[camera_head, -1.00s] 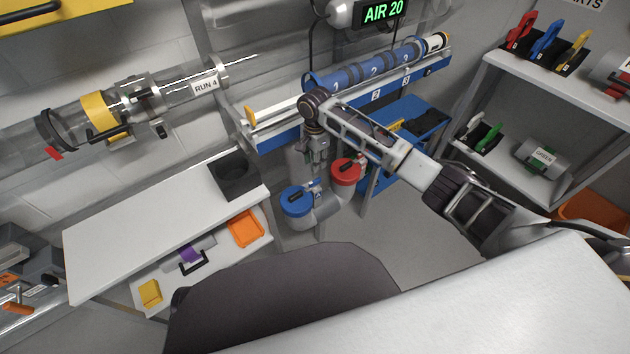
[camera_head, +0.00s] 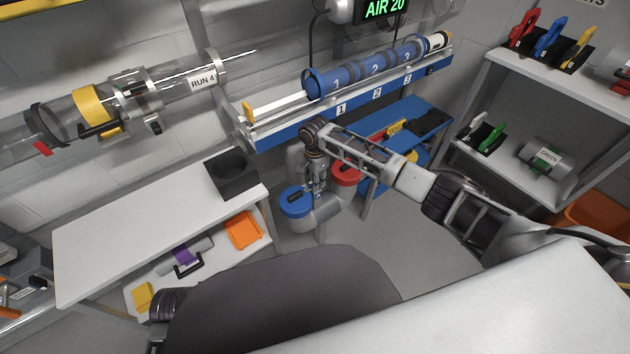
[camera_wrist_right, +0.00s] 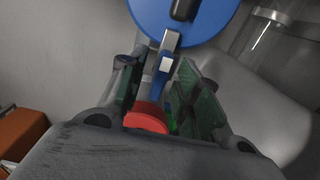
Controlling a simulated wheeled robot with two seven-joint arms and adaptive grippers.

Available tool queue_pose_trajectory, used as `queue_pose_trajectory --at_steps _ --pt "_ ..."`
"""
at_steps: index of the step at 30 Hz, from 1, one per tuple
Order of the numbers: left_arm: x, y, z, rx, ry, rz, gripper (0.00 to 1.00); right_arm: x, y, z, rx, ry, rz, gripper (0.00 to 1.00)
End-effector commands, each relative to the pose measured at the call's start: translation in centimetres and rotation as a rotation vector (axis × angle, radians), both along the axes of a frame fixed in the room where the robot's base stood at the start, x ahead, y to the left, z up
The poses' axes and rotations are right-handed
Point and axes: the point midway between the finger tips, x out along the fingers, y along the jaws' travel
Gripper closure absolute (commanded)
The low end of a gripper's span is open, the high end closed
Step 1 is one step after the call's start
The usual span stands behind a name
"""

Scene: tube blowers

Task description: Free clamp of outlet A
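Two capped outlet pipe ends stand on the floor under the rack. One has a blue cap (camera_head: 296,203), the other a red cap (camera_head: 345,174). No letter A is readable on either. My right gripper (camera_head: 315,182) points down beside the blue cap, partly covering the gap between the caps. In the right wrist view the blue cap (camera_wrist_right: 185,18) is ahead, with a blue clamp lever (camera_wrist_right: 162,72) reaching between my open fingers (camera_wrist_right: 155,95). A gap shows around the lever; contact is unclear. A red part (camera_wrist_right: 146,117) lies below.
The blue rack with the numbered tube (camera_head: 345,82) is above the caps. A blue stand (camera_head: 420,130) is behind my right forearm. A parts shelf (camera_head: 530,170) is at right.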

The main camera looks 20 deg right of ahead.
Motion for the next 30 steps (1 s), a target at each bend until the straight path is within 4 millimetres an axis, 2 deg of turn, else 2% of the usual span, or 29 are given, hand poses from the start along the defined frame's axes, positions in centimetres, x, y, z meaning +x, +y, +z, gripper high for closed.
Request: queue_pose_trajectory --at_steps 8,16,30 --pt "-0.35 -0.02 -0.05 -0.001 0.005 -0.001 1.0 0.01 -0.01 -0.03 0.0 0.0 0.0 0.67" --pt "-0.09 -0.01 -0.07 0.001 0.002 -0.001 1.0 0.02 -0.02 -0.03 0.0 0.0 0.0 1.0" --pt "0.36 0.07 0.13 0.004 -0.004 -0.001 1.0 0.02 -0.02 0.04 0.0 0.0 0.003 1.0"
